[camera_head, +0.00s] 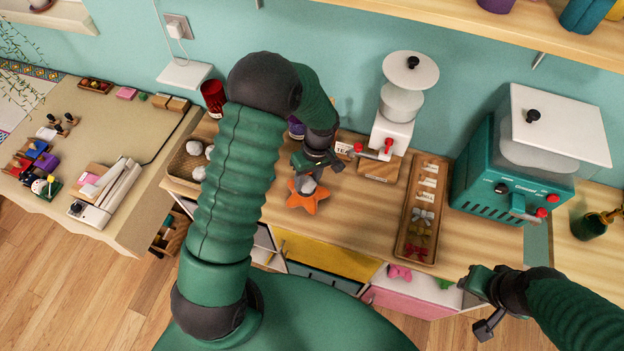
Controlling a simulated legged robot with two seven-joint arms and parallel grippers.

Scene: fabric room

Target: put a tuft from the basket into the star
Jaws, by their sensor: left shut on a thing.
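The orange star (308,202) lies on the wooden counter in the middle of the head view. My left gripper (313,172) is directly over it, pointing down, and is shut on a pale grey tuft (307,185). The tuft is at the star's centre; I cannot tell whether it touches the star. The basket (178,184) stands at the counter's left end with white tufts (194,147) in it. My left arm hides part of the basket. My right gripper (473,302) is open and empty in front of the counter, at the lower right.
A wooden tray (407,248) with bows lies right of the star. A white dispenser (392,133) and a teal machine (487,190) stand behind and right. A red cup (213,96) stands behind the basket. Counter between star and tray is clear.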

